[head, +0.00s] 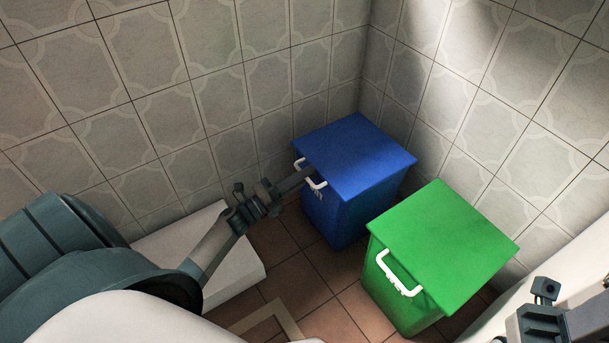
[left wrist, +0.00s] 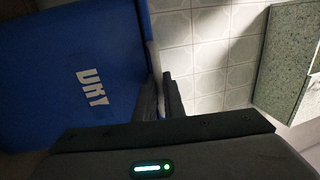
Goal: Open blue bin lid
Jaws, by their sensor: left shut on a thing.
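The blue bin (head: 334,216) stands in the corner with its flat blue lid (head: 355,155) lying closed on top. A white handle (head: 318,185) sits at the lid's left edge. My left gripper (head: 304,174) reaches in from the left and is shut on this handle, its tips partly hidden at the lid edge. In the left wrist view, the blue bin (left wrist: 60,60) shows white lettering, and the dark fingers of my left gripper (left wrist: 160,97) are beside its edge. Part of my right gripper (head: 540,318) shows at the lower right; its fingers cannot be made out.
A green bin (head: 400,300) with a closed green lid (head: 443,245) and white handle stands close to the right of the blue bin. Tiled walls (head: 290,60) rise behind and right. A white block (head: 185,250) lies left. Some brown floor (head: 310,275) is clear in front.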

